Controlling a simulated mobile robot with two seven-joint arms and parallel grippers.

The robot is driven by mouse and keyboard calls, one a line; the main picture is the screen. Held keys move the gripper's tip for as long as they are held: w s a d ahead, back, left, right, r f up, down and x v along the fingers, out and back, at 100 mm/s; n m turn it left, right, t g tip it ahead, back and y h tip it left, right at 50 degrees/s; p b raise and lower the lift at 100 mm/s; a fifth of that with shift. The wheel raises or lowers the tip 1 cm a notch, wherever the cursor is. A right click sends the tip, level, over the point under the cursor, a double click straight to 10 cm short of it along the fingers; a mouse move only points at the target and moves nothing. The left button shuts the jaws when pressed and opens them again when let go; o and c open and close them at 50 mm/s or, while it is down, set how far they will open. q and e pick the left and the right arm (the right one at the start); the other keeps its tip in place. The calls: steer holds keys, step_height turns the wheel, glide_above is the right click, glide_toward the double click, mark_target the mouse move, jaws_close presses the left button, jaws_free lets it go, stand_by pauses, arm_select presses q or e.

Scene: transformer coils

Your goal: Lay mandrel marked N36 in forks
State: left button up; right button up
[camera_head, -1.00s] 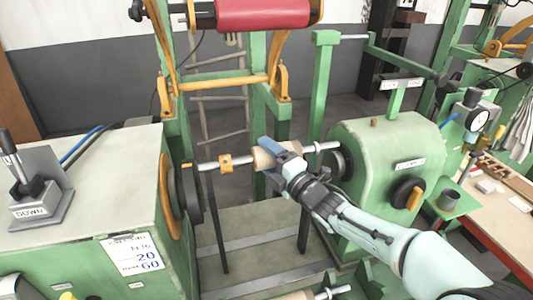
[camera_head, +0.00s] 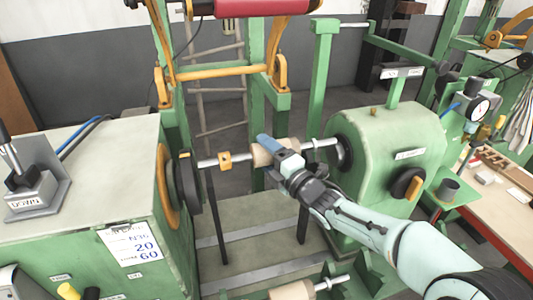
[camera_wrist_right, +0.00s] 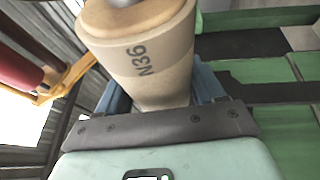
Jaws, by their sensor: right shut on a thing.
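In the head view the same mandrel (camera_head: 262,153) lies level between the dark round plate (camera_head: 188,183) on the left and the green tailstock (camera_head: 385,150) on the right. My right gripper (camera_head: 278,152) is shut around its tan body. A yellow collar (camera_head: 224,161) sits on the shaft left of the body. Two dark upright posts stand below the shaft; whether the shaft touches any support cannot be told. My left gripper is out of view.
Another tan mandrel (camera_head: 292,291) lies low at the front edge. A green cabinet (camera_head: 95,190) with a card reading N36, 20, 60 (camera_head: 131,245) stands left. A red roll (camera_head: 262,6) hangs above. A workbench (camera_head: 500,210) is at right.

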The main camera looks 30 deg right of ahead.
steer(key=w+r, duration=0.4)
arm_select(q)
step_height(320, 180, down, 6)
steer(key=b, duration=0.6)
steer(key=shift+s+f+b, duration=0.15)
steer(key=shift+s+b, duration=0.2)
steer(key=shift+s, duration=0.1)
arm_select(e)
step_height(320, 180, down, 12)
steer(key=d, duration=0.1)
steer(key=shift+w, duration=0.4)
steer(key=shift+d+f, duration=0.1)
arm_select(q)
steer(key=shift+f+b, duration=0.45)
arm_select(e)
steer(key=shift+f, duration=0.2)
steer(key=o, duration=1.6)
steer(key=shift+o, duration=0.3)
steer(key=shift+f, duration=0.2)
arm_select(q)
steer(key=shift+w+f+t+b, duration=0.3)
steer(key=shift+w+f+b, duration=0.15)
steer(key=shift+b, duration=0.3)
arm_select(e)
steer(key=s+d+f, duration=0.1)
steer(key=s+d, duration=0.1)
steer(key=s, duration=1.1)
steer(key=shift+s, duration=0.15)
